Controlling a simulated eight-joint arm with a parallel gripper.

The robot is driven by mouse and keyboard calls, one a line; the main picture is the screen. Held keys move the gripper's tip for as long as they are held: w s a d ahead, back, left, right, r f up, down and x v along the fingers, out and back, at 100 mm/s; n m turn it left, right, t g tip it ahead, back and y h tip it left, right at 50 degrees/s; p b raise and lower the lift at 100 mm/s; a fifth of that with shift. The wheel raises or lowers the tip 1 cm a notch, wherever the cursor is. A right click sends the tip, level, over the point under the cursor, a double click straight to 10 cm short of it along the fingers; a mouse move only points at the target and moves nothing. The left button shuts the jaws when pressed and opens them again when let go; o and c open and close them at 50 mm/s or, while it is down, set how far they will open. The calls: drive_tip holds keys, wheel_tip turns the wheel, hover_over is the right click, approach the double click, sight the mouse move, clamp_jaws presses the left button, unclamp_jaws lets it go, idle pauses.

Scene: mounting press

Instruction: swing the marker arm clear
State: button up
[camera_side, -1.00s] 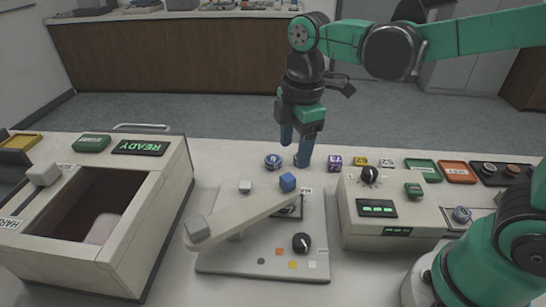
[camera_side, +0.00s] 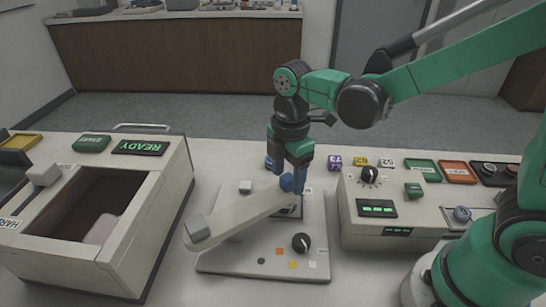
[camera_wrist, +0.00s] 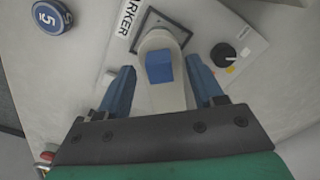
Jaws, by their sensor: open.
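The marker arm (camera_side: 240,218) is a long cream bar lying diagonally over the marker plate (camera_side: 268,262). It has a grey block (camera_side: 198,229) at its near left end and a blue block (camera_wrist: 160,67) at its far right end. My gripper (camera_side: 291,184) is down at the blue end. In the wrist view my gripper (camera_wrist: 163,88) is open, with one blue finger on each side of that end. Gaps show between the fingers and the bar in that view. In the side view the fingers partly hide the blue block.
A box with an open well (camera_side: 80,205) and a READY display (camera_side: 139,148) stands left. A control box with a black knob (camera_side: 370,174) stands right. The plate carries another black knob (camera_side: 301,242).

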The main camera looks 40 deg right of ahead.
clamp_jaws()
idle(1.3)
